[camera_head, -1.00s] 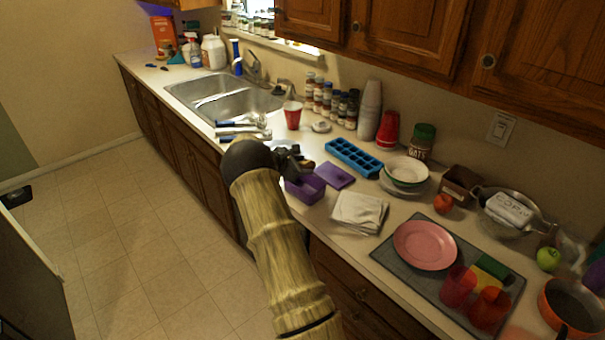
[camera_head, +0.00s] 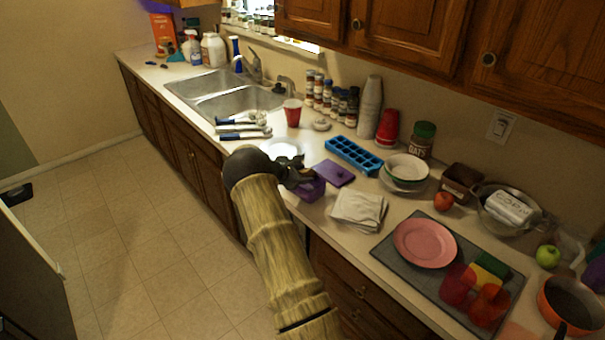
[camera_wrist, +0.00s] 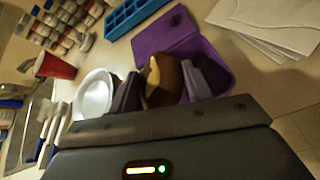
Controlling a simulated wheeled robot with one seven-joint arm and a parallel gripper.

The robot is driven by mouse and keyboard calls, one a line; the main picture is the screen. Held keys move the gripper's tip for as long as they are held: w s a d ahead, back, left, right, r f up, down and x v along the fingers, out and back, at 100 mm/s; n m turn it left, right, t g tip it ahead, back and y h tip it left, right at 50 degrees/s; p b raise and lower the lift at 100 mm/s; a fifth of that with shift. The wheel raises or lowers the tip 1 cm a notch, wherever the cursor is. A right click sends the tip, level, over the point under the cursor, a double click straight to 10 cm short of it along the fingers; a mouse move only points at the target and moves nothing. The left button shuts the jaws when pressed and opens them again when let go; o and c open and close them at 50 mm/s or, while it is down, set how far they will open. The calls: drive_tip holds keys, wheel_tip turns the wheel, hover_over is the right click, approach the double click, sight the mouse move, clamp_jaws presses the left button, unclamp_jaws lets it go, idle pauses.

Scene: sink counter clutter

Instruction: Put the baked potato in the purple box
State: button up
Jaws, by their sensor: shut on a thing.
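The baked potato (camera_wrist: 164,80), brown with a yellow split, is between the fingers of my gripper (camera_wrist: 160,90) in the wrist view. My gripper is shut on it. The purple box (camera_wrist: 216,68) lies just beyond the fingers, its open inside partly hidden by the potato and a finger. The box (camera_head: 311,190) also shows in the head view, partly covered by my gripper (camera_head: 300,176). Its purple lid (camera_head: 334,173) lies flat behind it. The potato appears over or at the near edge of the box; its exact height is unclear.
A white bowl (camera_wrist: 94,95) stands left of my fingers. A blue ice tray (camera_head: 354,156) is behind the lid, and folded napkins (camera_head: 358,210) lie right of the box. A red cup (camera_head: 292,112) and utensils (camera_head: 243,130) are farther left.

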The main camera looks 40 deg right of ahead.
drive_tip(key=shift+f, duration=0.2)
drive_tip(key=o, duration=1.4)
drive_tip(key=shift+c, duration=0.2)
drive_tip(key=shift+r, duration=0.1)
drive_tip(key=shift+r+p, duration=0.55)
drive_tip(key=b+v, duration=0.3)
drive_tip(key=v, duration=0.9)
